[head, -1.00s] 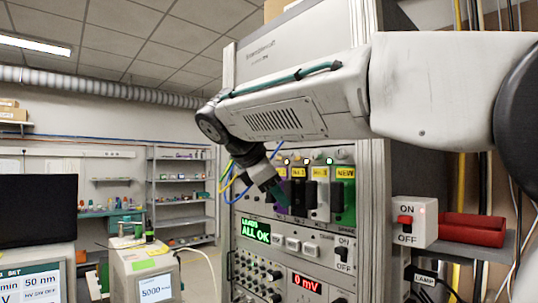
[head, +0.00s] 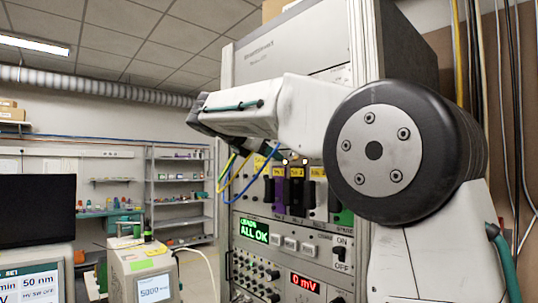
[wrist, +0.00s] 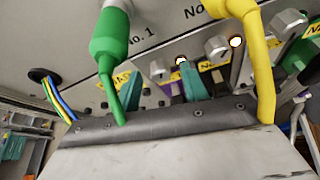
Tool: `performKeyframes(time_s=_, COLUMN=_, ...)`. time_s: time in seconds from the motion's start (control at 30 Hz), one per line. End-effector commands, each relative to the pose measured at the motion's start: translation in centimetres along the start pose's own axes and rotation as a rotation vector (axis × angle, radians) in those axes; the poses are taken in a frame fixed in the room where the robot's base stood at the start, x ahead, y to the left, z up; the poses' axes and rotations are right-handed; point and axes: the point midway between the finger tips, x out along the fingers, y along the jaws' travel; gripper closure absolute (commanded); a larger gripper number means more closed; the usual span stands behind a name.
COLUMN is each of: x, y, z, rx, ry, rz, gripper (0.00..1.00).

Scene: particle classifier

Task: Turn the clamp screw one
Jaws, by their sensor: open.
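In the wrist view my gripper (wrist: 162,84) is open, its two teal fingers pointing at the rack panel. A small grey knob (wrist: 159,70) under the "No. 1" label, apparently clamp screw one, shows between and beyond the fingertips. I cannot tell whether a finger touches it. A larger grey knob (wrist: 216,47) sits under "No. 2", right of the fingers. In the head view my arm hides my fingers and the screw. The coloured modules below, including a purple one (head: 296,194), show under the arm.
In the wrist view a green plug (wrist: 108,45) and a yellow cable (wrist: 262,70) stand close in front of the panel, on either side of my fingers. Lit lamps (wrist: 236,42) sit beside the knobs. The "ALL OK" display (head: 255,232) is lower on the rack.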

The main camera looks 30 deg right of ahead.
Motion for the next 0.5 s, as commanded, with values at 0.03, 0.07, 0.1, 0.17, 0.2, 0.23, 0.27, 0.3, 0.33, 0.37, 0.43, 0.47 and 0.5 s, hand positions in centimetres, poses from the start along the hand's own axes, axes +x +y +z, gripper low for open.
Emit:
performKeyframes(time_s=0.03, x=0.25, y=-0.03, z=0.0, rx=0.0, ry=0.0, rz=-0.001, gripper=0.56)
performKeyframes(time_s=0.07, x=0.32, y=-0.02, z=0.0, rx=0.0, ry=0.0, rz=-0.001, gripper=0.56)
performKeyframes(time_s=0.1, x=0.37, y=-0.02, z=-0.01, rx=0.0, ry=0.0, rz=0.0, gripper=0.56)
performKeyframes(time_s=0.17, x=0.38, y=-0.01, z=-0.01, rx=0.0, ry=0.0, rz=0.0, gripper=0.56)
performKeyframes(time_s=0.2, x=0.37, y=0.0, z=-0.02, rx=0.0, ry=0.001, rz=0.0, gripper=0.56)
performKeyframes(time_s=0.23, x=0.37, y=0.0, z=-0.02, rx=0.0, ry=0.001, rz=0.0, gripper=0.56)
performKeyframes(time_s=0.27, x=0.36, y=0.0, z=-0.02, rx=0.0, ry=0.001, rz=0.0, gripper=0.56)
performKeyframes(time_s=0.3, x=0.36, y=0.0, z=-0.02, rx=0.0, ry=0.001, rz=0.0, gripper=0.56)
performKeyframes(time_s=0.33, x=0.35, y=0.0, z=-0.02, rx=0.0, ry=0.001, rz=0.0, gripper=0.64)
performKeyframes(time_s=0.37, x=0.35, y=0.0, z=-0.02, rx=0.0, ry=0.001, rz=0.001, gripper=0.73)
performKeyframes(time_s=0.43, x=0.34, y=0.0, z=-0.03, rx=0.0, ry=0.001, rz=0.001, gripper=0.92)
performKeyframes(time_s=0.47, x=0.34, y=0.0, z=-0.03, rx=0.0, ry=0.001, rz=0.001, gripper=1.0)
performKeyframes(time_s=0.5, x=0.33, y=0.0, z=-0.03, rx=0.0, ry=0.001, rz=0.001, gripper=1.0)
